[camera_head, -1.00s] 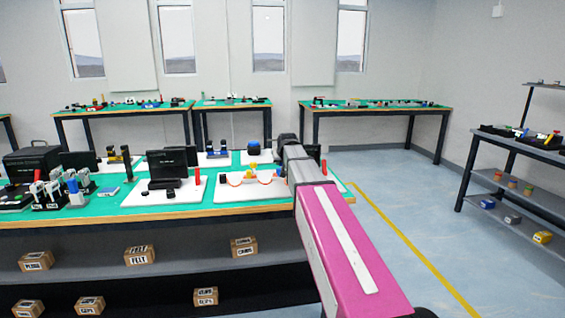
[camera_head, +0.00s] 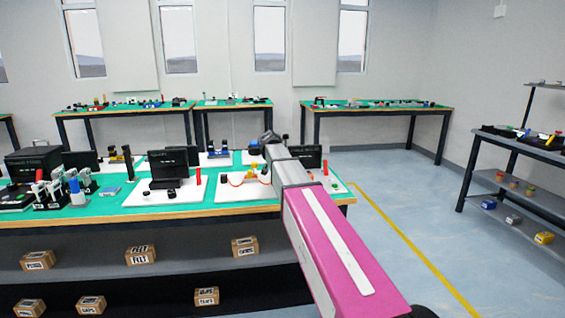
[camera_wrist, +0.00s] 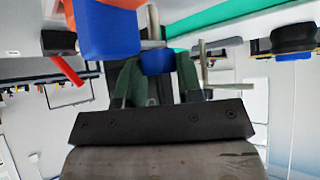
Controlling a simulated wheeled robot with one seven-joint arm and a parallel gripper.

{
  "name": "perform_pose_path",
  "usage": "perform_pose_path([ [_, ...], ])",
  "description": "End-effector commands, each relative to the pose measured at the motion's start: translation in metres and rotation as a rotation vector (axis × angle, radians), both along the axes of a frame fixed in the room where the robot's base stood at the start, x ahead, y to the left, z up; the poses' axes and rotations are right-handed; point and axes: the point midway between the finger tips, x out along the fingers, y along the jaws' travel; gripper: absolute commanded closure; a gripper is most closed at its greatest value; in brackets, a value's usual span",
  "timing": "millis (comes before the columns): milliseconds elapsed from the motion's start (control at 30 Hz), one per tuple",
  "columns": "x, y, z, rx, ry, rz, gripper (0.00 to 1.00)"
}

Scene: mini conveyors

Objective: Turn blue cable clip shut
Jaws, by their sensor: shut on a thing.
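In the wrist view my gripper (camera_wrist: 157,68) has its two dark green fingers on either side of a small blue piece, the blue cable clip (camera_wrist: 157,61). The fingers are shut on it. A larger blue block (camera_wrist: 104,32) with orange on top stands close by at the upper left, partly out of frame. Whether it joins the held piece I cannot tell. In the head view an orange cable (camera_head: 236,180) lies on a white board (camera_head: 225,192) on the table. My arm hides my fingers and the clip there.
A red post (camera_head: 198,177) and a dark monitor (camera_head: 168,164) stand left of the cable board. Dark tool stands (camera_head: 48,194) fill the table's left end. In the wrist view a metal rod (camera_wrist: 230,87) lies close right of the fingers. Floor right of the table is clear.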

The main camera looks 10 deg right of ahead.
Motion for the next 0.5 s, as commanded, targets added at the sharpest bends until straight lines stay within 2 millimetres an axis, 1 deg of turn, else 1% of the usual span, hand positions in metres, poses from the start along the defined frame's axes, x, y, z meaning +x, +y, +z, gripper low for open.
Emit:
perform_pose_path([
  [467,-0.0015,0.0002,-0.0013,0.002,0.005,-0.014,0.9],
  [500,-0.0016,0.0003,-0.0014,0.002,0.005,-0.013,0.58],
])
